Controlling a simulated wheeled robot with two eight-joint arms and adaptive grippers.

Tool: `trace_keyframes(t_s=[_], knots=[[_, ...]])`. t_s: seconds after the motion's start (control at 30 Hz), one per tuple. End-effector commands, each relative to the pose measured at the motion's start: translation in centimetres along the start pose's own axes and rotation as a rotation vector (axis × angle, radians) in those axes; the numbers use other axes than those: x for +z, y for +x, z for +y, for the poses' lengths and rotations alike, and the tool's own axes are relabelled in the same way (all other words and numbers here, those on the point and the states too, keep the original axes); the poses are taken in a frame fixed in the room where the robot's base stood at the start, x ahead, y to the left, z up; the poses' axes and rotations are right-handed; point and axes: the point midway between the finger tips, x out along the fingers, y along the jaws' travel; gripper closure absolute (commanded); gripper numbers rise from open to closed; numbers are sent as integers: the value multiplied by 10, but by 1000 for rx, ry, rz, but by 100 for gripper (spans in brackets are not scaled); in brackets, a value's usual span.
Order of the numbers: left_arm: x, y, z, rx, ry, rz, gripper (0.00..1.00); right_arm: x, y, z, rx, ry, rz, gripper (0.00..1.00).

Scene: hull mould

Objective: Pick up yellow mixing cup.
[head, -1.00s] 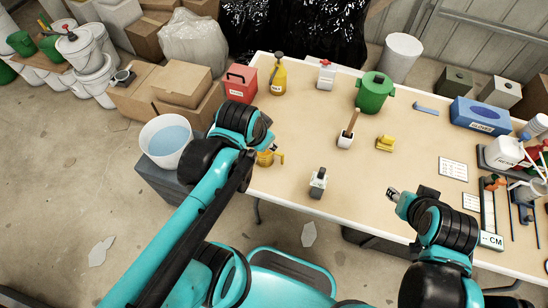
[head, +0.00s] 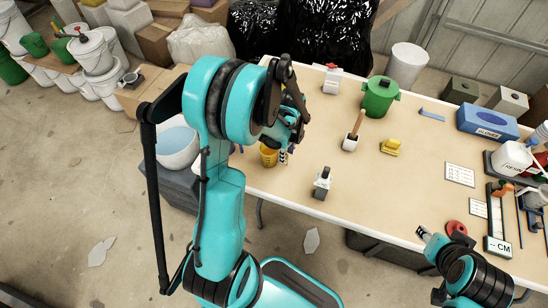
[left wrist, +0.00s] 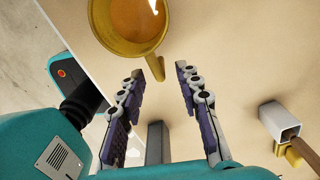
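The yellow mixing cup (head: 269,157) stands near the table's left front edge, partly beside my left gripper (head: 285,155). In the left wrist view the cup (left wrist: 112,42) is at the top, with amber liquid inside and its handle (left wrist: 154,66) pointing toward the fingers. My left gripper (left wrist: 160,78) is open, its two fingers apart, with the handle's end close to the gap between the fingertips. I cannot tell whether they touch it. My right gripper (head: 423,234) hangs by the front edge at right, far from the cup; its opening is too small to judge.
A grey-white device (head: 322,183) stands right of the cup. A white pot with a brush (head: 350,143), yellow block (head: 390,147) and green pot (head: 379,96) stand farther back. A white bucket (head: 176,145) is left of the table.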

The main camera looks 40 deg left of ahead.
Motion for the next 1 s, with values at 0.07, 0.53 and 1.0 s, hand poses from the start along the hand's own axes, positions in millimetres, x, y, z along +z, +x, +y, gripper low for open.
trace_keyframes(t_s=[0.07,0.53,1.0], knots=[[0,10,0,-1,-1,0,66,3,4,0,0,0,0,60],[0,58,-1,-2,-2,0,66,17,24,0,0,0,0,60],[0,57,-1,-2,-3,0,100,17,24,0,0,0,0,60]])
